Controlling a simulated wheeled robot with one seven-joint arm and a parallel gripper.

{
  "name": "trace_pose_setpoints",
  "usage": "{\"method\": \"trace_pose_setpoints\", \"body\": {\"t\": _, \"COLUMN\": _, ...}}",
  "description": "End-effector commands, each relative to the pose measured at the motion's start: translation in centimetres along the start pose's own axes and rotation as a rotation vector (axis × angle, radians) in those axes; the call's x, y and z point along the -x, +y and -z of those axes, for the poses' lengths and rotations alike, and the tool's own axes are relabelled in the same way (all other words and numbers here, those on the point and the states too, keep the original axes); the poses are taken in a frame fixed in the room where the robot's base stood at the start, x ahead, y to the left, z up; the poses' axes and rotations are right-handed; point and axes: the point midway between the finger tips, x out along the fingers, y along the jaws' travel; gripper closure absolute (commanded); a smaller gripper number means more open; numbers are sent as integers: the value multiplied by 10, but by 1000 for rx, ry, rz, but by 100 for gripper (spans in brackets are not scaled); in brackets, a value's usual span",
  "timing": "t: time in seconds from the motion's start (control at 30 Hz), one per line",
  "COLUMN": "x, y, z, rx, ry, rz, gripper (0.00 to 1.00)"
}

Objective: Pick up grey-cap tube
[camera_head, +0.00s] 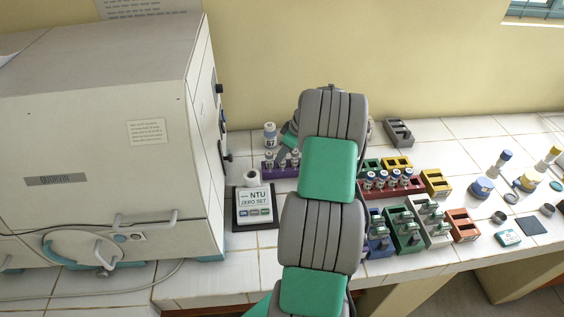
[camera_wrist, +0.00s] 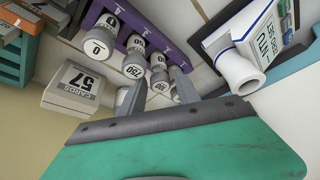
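A purple rack (camera_head: 284,172) stands right of the incubator and holds several tubes with greyish tops. In the wrist view the purple rack (camera_wrist: 165,38) runs along the top, with a tube marked 0 (camera_wrist: 97,48), a tube marked 750 (camera_wrist: 134,68) and further tubes (camera_wrist: 159,78) beside it. I cannot tell which is the one meant. My gripper (camera_wrist: 158,88) is at the rack, its two fingers apart on either side of the nearer tubes. No tube is clearly gripped. In the head view my gripper (camera_head: 287,152) is partly hidden by my arm.
An NTU meter (camera_head: 254,205) with a white cylinder stands just left of the rack. The incubator (camera_head: 110,130) fills the left. Coloured racks, including a red one (camera_head: 405,190), are at right.

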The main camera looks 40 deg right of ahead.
Motion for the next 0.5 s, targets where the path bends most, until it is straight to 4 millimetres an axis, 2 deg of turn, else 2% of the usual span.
{"method": "trace_pose_setpoints", "body": {"t": 0.07, "x": 0, "y": 0, "z": 0, "rx": 0, "ry": 0, "rz": 0, "gripper": 69}}
{"method": "trace_pose_setpoints", "body": {"t": 0.43, "x": 0, "y": 0, "z": 0, "rx": 0, "ry": 0, "rz": 0, "gripper": 99}}
{"method": "trace_pose_setpoints", "body": {"t": 0.5, "x": 0, "y": 0, "z": 0, "rx": 0, "ry": 0, "rz": 0, "gripper": 100}}
